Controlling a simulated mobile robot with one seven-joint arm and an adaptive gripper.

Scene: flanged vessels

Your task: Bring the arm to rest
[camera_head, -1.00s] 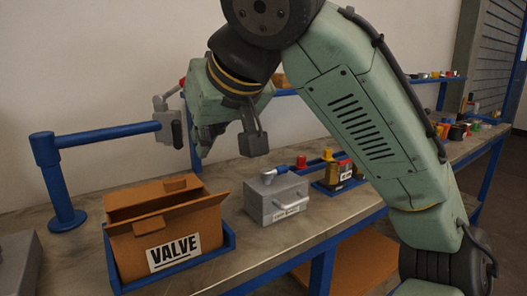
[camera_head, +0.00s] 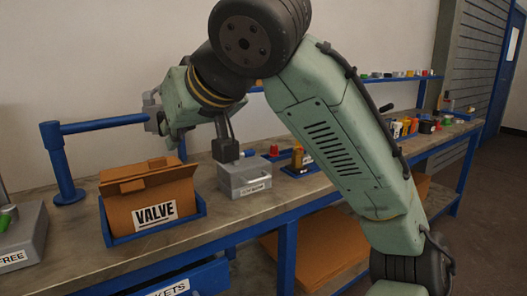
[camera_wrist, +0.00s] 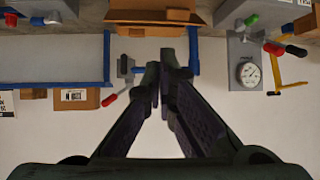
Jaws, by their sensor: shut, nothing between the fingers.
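My arm is green and black and bends above the workbench in the head view. My gripper (camera_wrist: 162,78) shows in the wrist view with its two dark fingers drawn together at the tips and nothing between them. In the head view the gripper is partly hidden by its own wrist, above and behind the open cardboard box labelled VALVE (camera_head: 152,203). The gripper is clear of the bench top.
The VALVE box sits in a blue tray (camera_head: 190,216). A grey metal box (camera_head: 245,178) stands to its right. A blue post with a horizontal arm (camera_head: 62,165) rises at left. Small coloured parts (camera_head: 410,127) line the bench's far right. The grey bench front (camera_head: 290,200) is bare.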

